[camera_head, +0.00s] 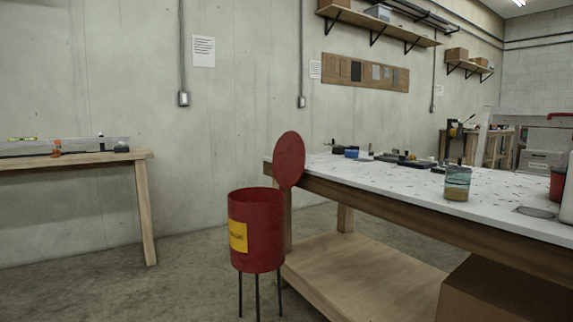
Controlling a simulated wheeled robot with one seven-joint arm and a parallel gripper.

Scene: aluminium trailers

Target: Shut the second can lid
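A red round can (257,248) with a yellow label stands on thin dark legs on the floor, in the middle of the view. Its red disc-shaped lid (290,158) is raised nearly upright at the can's right side, so the can's mouth is open. The inside of the can shows only as a dark rim; its contents are hidden. Another red can-like object (557,186) shows in part at the right edge; whether it has a lid cannot be told. My gripper is not in view.
A white-topped workbench (400,189) stands close at the can's right, with a glass jar (457,183) and small tools on it. A cardboard box (500,292) sits below it. A wooden table (75,160) stands at left. The floor (150,290) left of the can is clear.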

